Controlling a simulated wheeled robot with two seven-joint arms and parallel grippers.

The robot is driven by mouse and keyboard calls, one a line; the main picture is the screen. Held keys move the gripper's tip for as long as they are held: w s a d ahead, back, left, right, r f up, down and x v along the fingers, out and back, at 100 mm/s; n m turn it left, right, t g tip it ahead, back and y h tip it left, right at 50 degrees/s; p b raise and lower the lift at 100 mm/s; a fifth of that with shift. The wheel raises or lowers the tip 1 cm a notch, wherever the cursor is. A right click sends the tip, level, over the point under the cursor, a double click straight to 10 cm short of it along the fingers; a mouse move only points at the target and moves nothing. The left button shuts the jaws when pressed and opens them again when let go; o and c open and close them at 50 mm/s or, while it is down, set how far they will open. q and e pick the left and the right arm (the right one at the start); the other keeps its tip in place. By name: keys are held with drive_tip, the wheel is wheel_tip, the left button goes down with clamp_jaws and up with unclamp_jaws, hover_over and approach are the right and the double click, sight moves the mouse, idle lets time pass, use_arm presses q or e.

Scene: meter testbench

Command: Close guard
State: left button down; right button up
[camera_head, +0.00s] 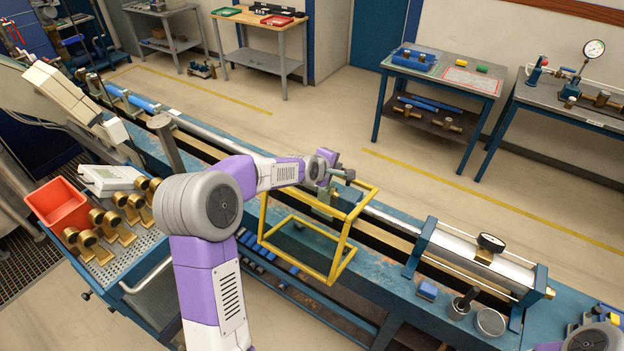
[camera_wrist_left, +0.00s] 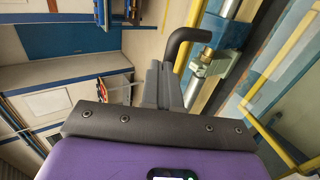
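The guard (camera_head: 346,243) is a yellow-edged cage with clear panels over the middle of the long blue bench in the head view. Its lower part stands out past the bench's near edge. Its yellow edges also show at the right of the left wrist view (camera_wrist_left: 262,78). My left gripper (camera_head: 334,170) is at the guard's upper far side. In the left wrist view, its fingers (camera_wrist_left: 162,68) are close together at a dark bent handle (camera_wrist_left: 192,36). The handle runs down to the fingertips, which partly hide it. My right gripper is out of view.
A cylinder with a dial gauge (camera_head: 490,243) lies on the bench to the right. A red bin (camera_head: 62,203) and several brass fittings (camera_head: 110,222) stand on a side tray at left. Side tables (camera_head: 452,72) line the wall, with open floor between them and the bench.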

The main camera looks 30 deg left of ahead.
use_arm(q)
drive_tip(key=b+v, duration=0.2)
drive_tip(key=v, duration=0.9)
drive_tip(key=shift+s, duration=0.25)
